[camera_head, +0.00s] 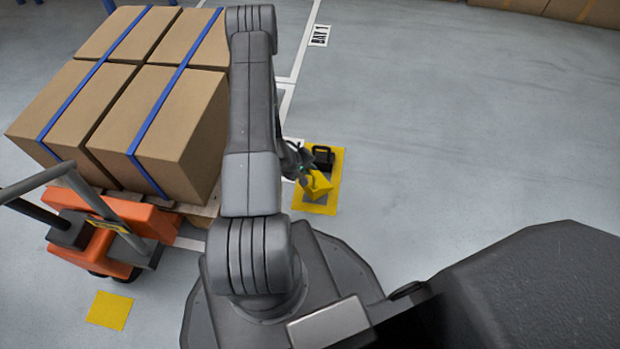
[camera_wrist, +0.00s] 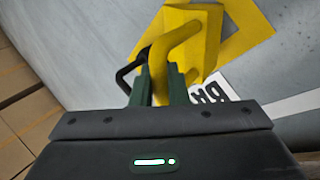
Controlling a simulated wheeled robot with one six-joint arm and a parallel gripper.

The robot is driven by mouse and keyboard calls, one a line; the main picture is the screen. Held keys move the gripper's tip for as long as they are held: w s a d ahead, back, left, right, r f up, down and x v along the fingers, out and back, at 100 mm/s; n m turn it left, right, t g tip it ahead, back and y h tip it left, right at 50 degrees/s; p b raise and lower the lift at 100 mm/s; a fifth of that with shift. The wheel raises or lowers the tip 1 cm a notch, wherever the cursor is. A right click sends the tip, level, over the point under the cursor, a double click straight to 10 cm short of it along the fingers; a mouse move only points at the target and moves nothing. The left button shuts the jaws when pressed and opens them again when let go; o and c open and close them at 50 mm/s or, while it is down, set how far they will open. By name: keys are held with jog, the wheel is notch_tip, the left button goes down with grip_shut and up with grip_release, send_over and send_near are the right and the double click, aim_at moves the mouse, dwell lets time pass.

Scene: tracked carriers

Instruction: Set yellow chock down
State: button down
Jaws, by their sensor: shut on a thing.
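The yellow chock (camera_head: 317,185) is tilted at the near part of the yellow-bordered floor marking (camera_head: 338,168). My gripper (camera_head: 301,166), partly hidden by my arm, is at its upper left. In the wrist view my gripper (camera_wrist: 160,86) has its two green fingers shut on the bent yellow handle of the chock (camera_wrist: 196,38). I cannot tell whether the chock touches the floor. A black chock (camera_head: 323,157) stands in the marking just behind the yellow one. Its black handle (camera_wrist: 127,72) shows left of the fingers in the wrist view.
A pallet of strapped cartons (camera_head: 170,120) stands left of my arm, with an orange pallet truck (camera_head: 125,240) before it. A small yellow square (camera_head: 110,310) lies on the floor. A "BAY 1" label (camera_head: 320,36) is farther back. The floor to the right is clear.

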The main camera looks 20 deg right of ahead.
aim_at(309, 176)
notch_tip(309, 176, down, 5)
jog(key=shift+r+b, duration=0.1)
jog(key=shift+b, duration=0.8)
jog(key=shift+r, duration=0.1)
jog(key=c, duration=1.4)
grip_release()
jog(key=p+v, duration=0.4)
jog(key=v, duration=0.8)
jog(key=shift+p, duration=0.35)
